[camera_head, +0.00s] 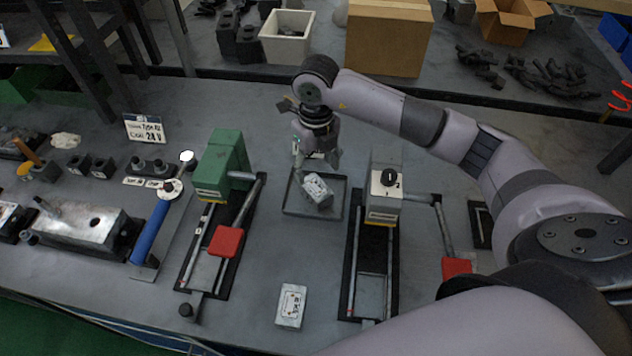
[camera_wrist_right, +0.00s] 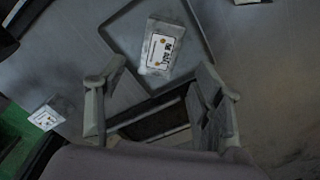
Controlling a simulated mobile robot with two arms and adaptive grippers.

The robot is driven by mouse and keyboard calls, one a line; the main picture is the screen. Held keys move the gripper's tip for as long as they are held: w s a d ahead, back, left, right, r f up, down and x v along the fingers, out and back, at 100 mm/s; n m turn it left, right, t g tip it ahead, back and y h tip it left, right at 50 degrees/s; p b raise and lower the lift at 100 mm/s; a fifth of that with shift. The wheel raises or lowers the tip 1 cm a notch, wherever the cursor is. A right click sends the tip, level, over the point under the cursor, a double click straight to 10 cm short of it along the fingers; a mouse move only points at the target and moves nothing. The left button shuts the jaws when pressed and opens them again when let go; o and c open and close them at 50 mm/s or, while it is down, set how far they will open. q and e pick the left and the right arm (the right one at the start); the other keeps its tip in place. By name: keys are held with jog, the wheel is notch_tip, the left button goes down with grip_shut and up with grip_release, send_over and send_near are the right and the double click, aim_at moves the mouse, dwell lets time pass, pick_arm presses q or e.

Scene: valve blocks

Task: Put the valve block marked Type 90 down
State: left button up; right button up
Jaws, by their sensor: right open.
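A pale grey valve block (camera_head: 317,190) with a white label is in the shallow dark tray (camera_head: 342,199) between the two presses. It also shows in the right wrist view (camera_wrist_right: 161,48), within the tray's rim. Its label is too small to read for sure. My right gripper (camera_head: 317,164) points down just over this block. In the right wrist view its fingers (camera_wrist_right: 158,88) are spread, with the block beyond them and nothing between them. A second labelled valve block (camera_head: 291,306) lies near the table's front edge. My left gripper is out of view.
A green press (camera_head: 222,165) with a red handle pad stands left of the tray, and a white-fronted press (camera_head: 384,195) stands right of it. A sign (camera_head: 144,127) and a metal fixture (camera_head: 88,224) are further left. A cardboard box (camera_head: 388,38) is on the back table.

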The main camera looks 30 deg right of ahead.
aim_at(316, 187)
jog(key=shift+r, duration=2.15)
